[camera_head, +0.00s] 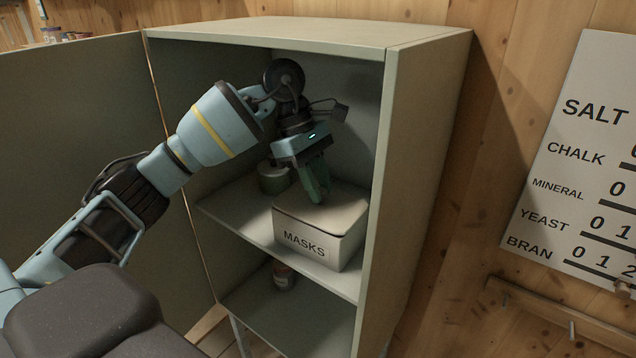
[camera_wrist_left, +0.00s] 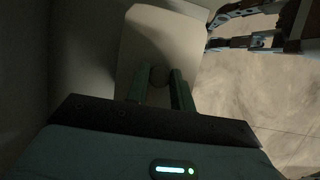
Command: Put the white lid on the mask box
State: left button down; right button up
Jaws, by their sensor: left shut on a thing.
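The mask box (camera_head: 304,243) is a pale box with MASKS on its front. It stands on the upper shelf of the open cabinet. The white lid (camera_head: 346,207) lies over the box's top and looks about level, with its edges close to the box's rim; I cannot tell whether it is fully seated. My left gripper (camera_head: 318,195) reaches down from above and is shut on the lid's knob. In the left wrist view the round knob (camera_wrist_left: 159,76) sits between the two green fingers, with the pale lid (camera_wrist_left: 160,40) around it.
The cabinet's right side wall (camera_head: 405,180) stands close to the right of the box. A green can (camera_head: 272,178) stands behind and left of it on the upper shelf (camera_head: 235,208). A small jar (camera_head: 283,275) is on the lower shelf. The cabinet door (camera_head: 75,130) is open at left.

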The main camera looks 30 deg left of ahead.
dwell(0.4)
pick_arm(q)
jog(key=c, duration=0.7)
grip_release()
